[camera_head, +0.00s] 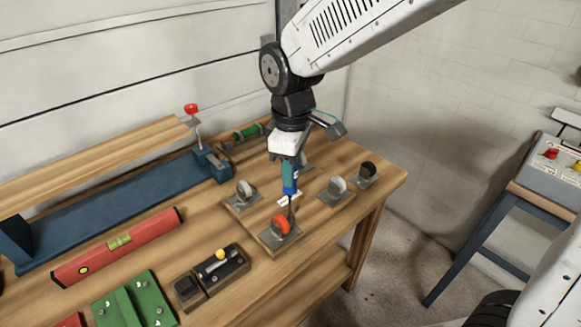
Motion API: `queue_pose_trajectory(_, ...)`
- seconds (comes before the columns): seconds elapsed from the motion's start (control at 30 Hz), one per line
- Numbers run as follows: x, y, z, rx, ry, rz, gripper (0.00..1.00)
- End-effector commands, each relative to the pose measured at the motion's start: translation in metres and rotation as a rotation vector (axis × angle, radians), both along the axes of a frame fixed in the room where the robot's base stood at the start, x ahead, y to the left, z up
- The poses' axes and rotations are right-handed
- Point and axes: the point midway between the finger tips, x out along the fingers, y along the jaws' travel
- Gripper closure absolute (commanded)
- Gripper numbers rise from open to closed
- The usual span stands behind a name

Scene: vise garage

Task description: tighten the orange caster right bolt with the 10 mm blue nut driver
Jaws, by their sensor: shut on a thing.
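The orange caster (281,223) sits on a grey metal plate (270,236) at the front corner of a wooden board on the bench. My gripper (289,162) is shut on the blue nut driver (290,182), which hangs upright with its shaft pointing down. The shaft's lower end is close to the back right of the orange caster. I cannot tell whether its tip touches a bolt. The caster's right bolt is too small or hidden to make out.
Grey-wheeled casters stand left (244,190) and right (337,186) of the driver, with a black-wheeled caster (368,170) farther right. A red level (119,247), a dark block with a yellow knob (219,254), and a green plate (135,303) lie left. The bench's right edge is near.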

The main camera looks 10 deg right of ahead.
Motion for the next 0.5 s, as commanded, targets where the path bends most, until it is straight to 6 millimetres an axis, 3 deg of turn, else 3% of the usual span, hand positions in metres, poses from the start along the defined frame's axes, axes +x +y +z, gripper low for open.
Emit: queue_pose_trajectory(0.5,0.0000,0.0001,-0.0050,0.000,0.000,-0.003,0.95)
